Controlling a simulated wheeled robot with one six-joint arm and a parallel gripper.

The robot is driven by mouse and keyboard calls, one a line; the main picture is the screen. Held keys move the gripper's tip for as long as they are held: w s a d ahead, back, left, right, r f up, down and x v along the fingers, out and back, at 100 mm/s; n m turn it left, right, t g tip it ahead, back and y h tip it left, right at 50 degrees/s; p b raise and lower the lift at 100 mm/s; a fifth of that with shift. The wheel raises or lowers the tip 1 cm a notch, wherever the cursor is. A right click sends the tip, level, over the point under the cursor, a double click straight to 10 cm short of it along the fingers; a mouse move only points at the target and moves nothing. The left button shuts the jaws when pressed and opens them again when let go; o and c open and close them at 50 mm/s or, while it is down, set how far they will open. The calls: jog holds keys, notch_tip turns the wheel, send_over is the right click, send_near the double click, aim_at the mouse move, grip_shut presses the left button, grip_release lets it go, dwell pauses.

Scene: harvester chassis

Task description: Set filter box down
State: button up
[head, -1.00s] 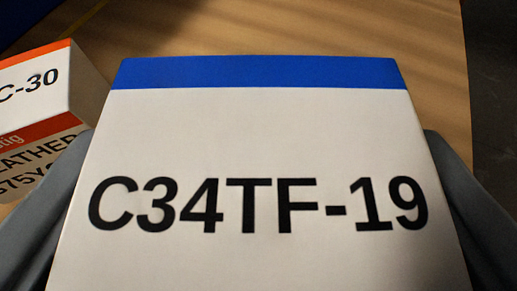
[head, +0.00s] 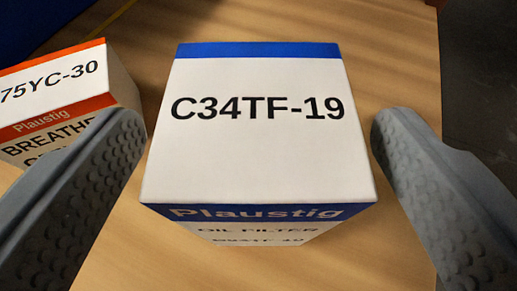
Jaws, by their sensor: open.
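The filter box (head: 258,150) is white with a blue band and reads C34TF-19 on top, with Plaustig and OIL FILTER on its front. It stands upright on the wooden surface (head: 390,60) in the middle of the view. My gripper (head: 255,135) is open, with one grey textured finger on each side of the box. A gap shows between the box and the right finger, and a smaller one at the left finger. The lower front of the box is in shadow.
A white and orange box (head: 60,100) marked 75YC-30 stands at the left, partly behind my left finger. A dark blue object (head: 50,20) is at the top left corner. The wooden surface ends at the right, with dark floor (head: 480,90) beyond. Wood behind the box is clear.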

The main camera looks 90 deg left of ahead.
jog(key=v, duration=0.7)
jog(key=shift+d, duration=0.25)
jog(key=shift+s+r, duration=0.1)
jog(key=shift+r, duration=0.1)
jog(key=s+d+r+m+t+h, duration=0.9)
jog(key=s+d+m, duration=0.2)
jog(key=d, duration=0.1)
jog(key=s+d+r+m+t+h, duration=0.2)
jog(key=s+d+r+m+t, duration=0.1)
jog(key=s+r, duration=0.3)
jog(key=s+d+r+m+t+h, duration=0.2)
jog(key=s+d+r+m+t, duration=0.2)
jog(key=r, duration=0.5)
jog(key=s+t, duration=0.2)
jog(key=s, duration=0.1)
jog(key=shift+m+h, duration=0.3)
